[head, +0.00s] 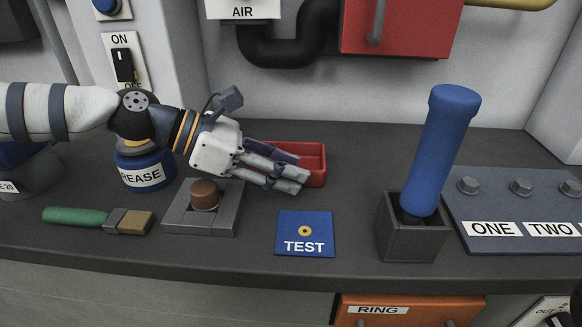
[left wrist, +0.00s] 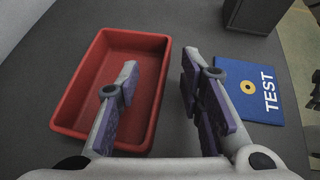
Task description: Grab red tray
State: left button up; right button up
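The red tray (head: 318,168) lies on the dark counter near the wall, partly hidden behind my left gripper (head: 300,180). In the left wrist view the tray (left wrist: 80,88) is empty and open at the top. My left gripper (left wrist: 160,62) is open there, fingers apart. One finger is over the tray's inside and the other is outside its right wall, so they straddle that wall. Nothing is held; I cannot tell whether a finger touches the tray. My right gripper does not show.
A blue TEST card (head: 305,235) lies in front of the tray. A grey block with a brown knob (head: 204,194), a brush (head: 100,219) and a grease tin (head: 143,170) are at left. A blue cylinder (head: 437,150) stands in a dark holder (head: 412,242) at right.

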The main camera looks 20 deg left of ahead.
pick_arm(q)
jog(key=shift+r, duration=0.1)
grip_shut()
